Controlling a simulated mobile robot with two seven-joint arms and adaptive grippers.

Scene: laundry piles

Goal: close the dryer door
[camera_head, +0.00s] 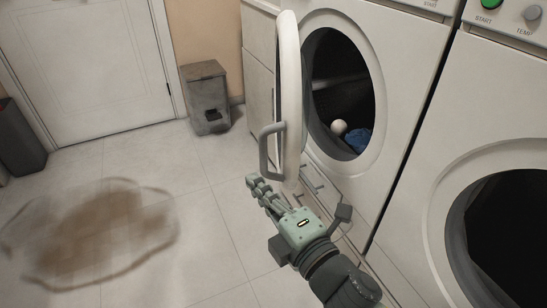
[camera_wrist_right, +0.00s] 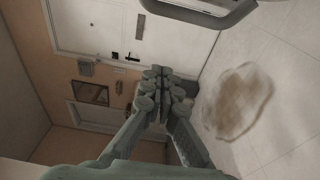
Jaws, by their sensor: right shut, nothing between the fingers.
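The dryer door (camera_head: 290,85) is white and round and stands wide open, seen nearly edge-on at the left of the dryer (camera_head: 398,75). Its grey handle (camera_head: 265,152) faces left. My right gripper (camera_head: 254,182) is shut and empty, just below the handle and in front of the door's lower edge. I cannot tell whether it touches the door. In the right wrist view the shut fingers (camera_wrist_right: 166,75) point towards the far wall, and a grey curved handle-like bar (camera_wrist_right: 205,18) shows at the top. My left gripper is not in view.
Inside the dryer opening lie a white ball (camera_head: 339,127) and a blue cloth (camera_head: 357,139). A second machine (camera_head: 440,215) with a dark opening stands at the right. A grey bin (camera_head: 206,98) stands by the wall.

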